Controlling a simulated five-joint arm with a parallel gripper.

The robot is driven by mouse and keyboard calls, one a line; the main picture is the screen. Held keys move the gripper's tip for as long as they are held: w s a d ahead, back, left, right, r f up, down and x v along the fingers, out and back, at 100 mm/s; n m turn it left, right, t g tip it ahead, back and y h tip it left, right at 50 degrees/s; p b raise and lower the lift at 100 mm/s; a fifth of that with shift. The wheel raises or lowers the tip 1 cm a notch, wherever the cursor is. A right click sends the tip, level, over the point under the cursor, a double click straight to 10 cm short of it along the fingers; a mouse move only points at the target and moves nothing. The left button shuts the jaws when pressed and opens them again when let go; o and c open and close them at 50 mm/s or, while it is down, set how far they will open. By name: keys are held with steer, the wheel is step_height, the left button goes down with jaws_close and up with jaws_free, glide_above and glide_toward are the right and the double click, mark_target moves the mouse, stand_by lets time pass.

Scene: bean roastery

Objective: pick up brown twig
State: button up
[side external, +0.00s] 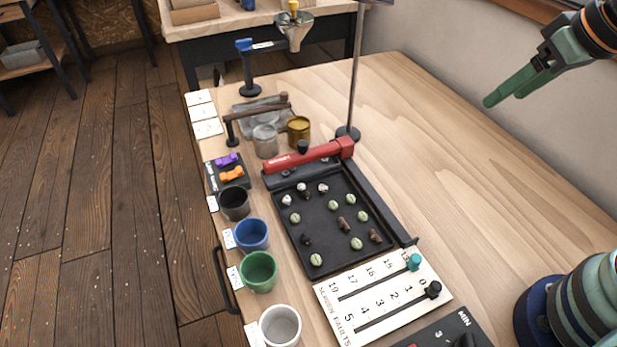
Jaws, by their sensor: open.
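A black tray (305,262) on the wooden table holds several small pieces: pale green beans, whitish pieces, dark beans and brown lumps. Two brown pieces lie in its right part, one (342,224) near the middle and a darker one (375,236) near the right edge. They are too small to tell which is the brown twig. My gripper (505,98) has green fingers. It is open and empty in the upper right, above the table and well away from the tray.
A red bar (308,157) crosses the tray's far end. Black (234,203), blue (252,235), green (258,272) and white (280,326) cups line the left edge. A slider board (382,297) lies in front. A thin post (354,80) stands behind. The table's right side is clear.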

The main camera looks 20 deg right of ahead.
steer(key=shift+c, duration=0.8)
steer(key=n+g, duration=0.6)
steer(key=n, duration=1.2)
glide_above(342, 222)
step_height(342, 222, down, 12)
steer(key=f, duration=0.7)
steer(key=shift+s, duration=0.2)
steer(key=shift+w+d+f, duration=0.1)
steer(key=shift+f, duration=1.3)
steer(key=shift+w+f, duration=0.1)
steer(key=shift+f, duration=1.25)
